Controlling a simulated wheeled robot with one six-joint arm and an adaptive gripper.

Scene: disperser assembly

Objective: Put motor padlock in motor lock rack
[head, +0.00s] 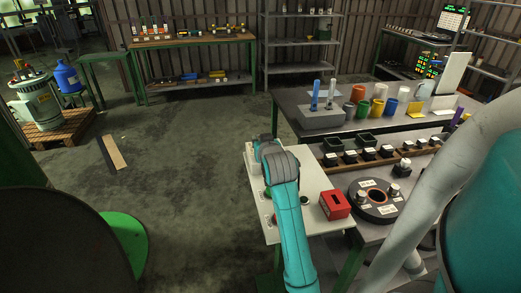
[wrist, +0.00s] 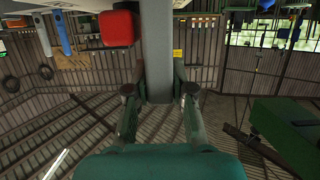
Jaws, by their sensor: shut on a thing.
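My gripper (wrist: 160,92) has its two fingers on either side of a grey slab-like thing (wrist: 157,45), which runs up out of the top of the wrist view. I cannot tell whether this is the motor padlock. In the head view, my teal arm reaches over the pale table (head: 312,186), and its grey end hides the gripper and what it holds. No padlock can be made out for certain. The motor lock rack is also not clearly identifiable. A red box (head: 335,206) with a dark slot on top stands on the pale table, and a red thing (wrist: 118,27) shows left of the slab in the wrist view.
A round dark plate (head: 376,200) with fittings lies right of the red box. A green workbench (head: 197,47) stands at the back. Floor to the left is mostly open.

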